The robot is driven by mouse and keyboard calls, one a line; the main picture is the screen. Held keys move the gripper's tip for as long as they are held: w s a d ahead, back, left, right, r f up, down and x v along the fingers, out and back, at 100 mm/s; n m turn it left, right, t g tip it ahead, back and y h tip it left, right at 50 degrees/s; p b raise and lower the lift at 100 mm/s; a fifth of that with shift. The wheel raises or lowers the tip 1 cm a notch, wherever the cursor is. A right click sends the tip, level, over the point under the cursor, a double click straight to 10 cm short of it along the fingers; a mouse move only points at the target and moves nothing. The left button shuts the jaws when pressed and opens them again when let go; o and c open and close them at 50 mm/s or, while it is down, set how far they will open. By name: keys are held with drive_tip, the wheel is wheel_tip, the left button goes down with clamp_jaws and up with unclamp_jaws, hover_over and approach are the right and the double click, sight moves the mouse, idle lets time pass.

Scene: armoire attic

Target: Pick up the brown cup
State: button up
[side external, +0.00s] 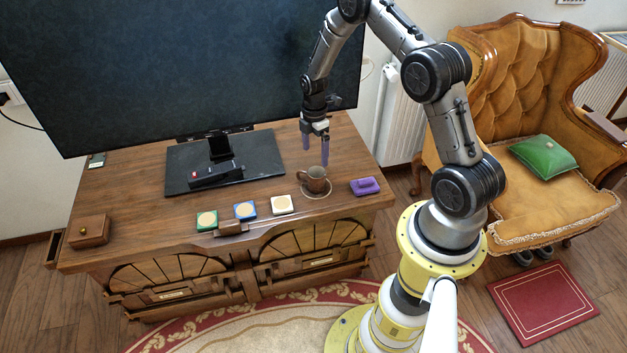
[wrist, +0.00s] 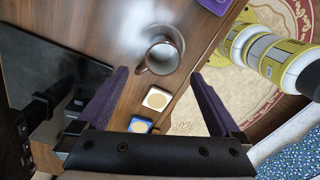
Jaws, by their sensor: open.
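The brown cup (side external: 314,179) stands upright on a saucer (side external: 328,191) near the front right of the wooden cabinet top.
White (side external: 283,204), blue (side external: 245,211) and green (side external: 207,220) square coasters lie left of the cup. A purple object (side external: 365,187) lies close on its right. A large television (side external: 190,60) on a black stand fills the back. A small brown box (side external: 90,231) is at far left.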

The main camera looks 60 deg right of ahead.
hover_over(316, 174)
drive_tip(key=a, duration=0.2)
wheel_tip(316, 174, down, 4)
drive_tip(key=shift+s+a+f, duration=0.1)
drive_tip(key=shift+s+f, duration=0.1)
drive_tip(key=shift+f, duration=0.7)
drive_tip(key=shift+s+a+f, duration=0.1)
drive_tip(key=shift+s+f, duration=0.1)
drive_tip(key=shift+f, duration=0.75)
drive_tip(key=shift+s+a+f, duration=0.1)
drive_tip(key=shift+s+f, duration=0.1)
drive_tip(key=shift+f, duration=0.7)
drive_tip(key=shift+c, duration=0.3)
drive_tip(key=shift+d, duration=0.1)
drive_tip(key=c, duration=1.4)
